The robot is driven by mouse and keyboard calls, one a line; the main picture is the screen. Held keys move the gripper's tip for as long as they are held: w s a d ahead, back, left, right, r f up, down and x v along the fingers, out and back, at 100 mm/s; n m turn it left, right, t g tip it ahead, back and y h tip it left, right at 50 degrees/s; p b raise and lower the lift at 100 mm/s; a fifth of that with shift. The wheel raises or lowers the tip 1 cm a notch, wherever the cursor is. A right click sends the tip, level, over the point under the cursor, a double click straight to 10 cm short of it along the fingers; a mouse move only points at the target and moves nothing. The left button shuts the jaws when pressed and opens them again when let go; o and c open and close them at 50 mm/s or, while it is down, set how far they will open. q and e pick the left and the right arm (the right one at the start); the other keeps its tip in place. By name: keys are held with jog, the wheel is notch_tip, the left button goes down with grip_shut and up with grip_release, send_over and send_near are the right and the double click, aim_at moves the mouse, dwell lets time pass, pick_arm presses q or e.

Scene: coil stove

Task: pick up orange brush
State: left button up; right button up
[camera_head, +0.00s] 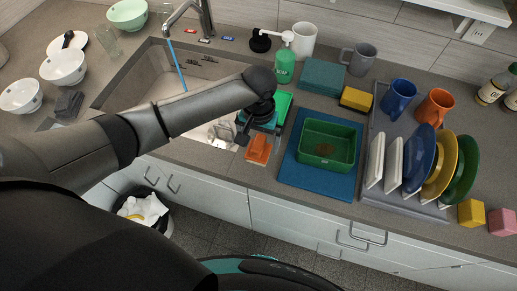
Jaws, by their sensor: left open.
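An orange brush (259,148) lies on the grey counter at the front edge, just right of the sink. My left gripper (253,131) hangs over its far end, pointing down. The fingers are largely hidden by the wrist, and contact with the brush cannot be made out. The left gripper is open. My left arm comes in from the left across the sink. My right gripper is not in the picture.
A green tub (312,159) stands on a blue mat (288,176) to the right. Behind are a green soap bottle (284,70) and a teal cloth (322,76). A dish rack (380,98) with plates stands further right. The sink (143,68) is left.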

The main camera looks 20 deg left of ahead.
aim_at(259, 142)
pick_arm(q)
jog(key=f, duration=0.5)
jog(key=shift+w+b, duration=0.2)
jog(key=shift+b, duration=0.1)
jog(key=shift+a, duration=0.1)
jog(key=c, duration=1.3)
jog(key=shift+o, duration=0.2)
jog(key=shift+r, duration=0.1)
notch_tip(259, 142, up, 20)
jog(key=p, duration=0.2)
